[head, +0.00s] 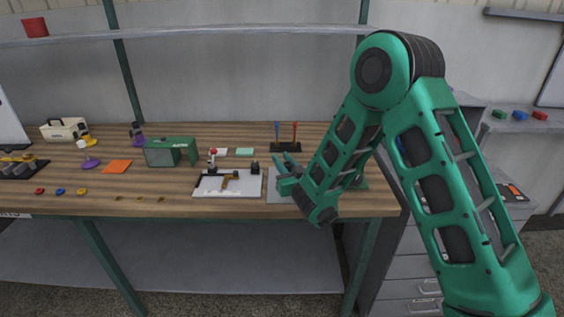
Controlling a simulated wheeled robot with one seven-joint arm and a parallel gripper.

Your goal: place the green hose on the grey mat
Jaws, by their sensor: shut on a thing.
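My green and black arm reaches down from the right, and my gripper (287,179) is low over the right part of the bench. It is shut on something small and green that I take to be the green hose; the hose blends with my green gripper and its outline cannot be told. The grey mat (276,195) lies under and behind my gripper, right of a white tray, and is partly hidden by it. I cannot tell whether the hose touches the mat.
The white tray (203,187) holds a brown bracket. A dark stand with blue and red rods (287,147) is behind my gripper. A green device (163,153), an orange sheet (116,167) and small colored pieces lie left. Grey drawers (408,268) stand right. The bench front is mostly clear.

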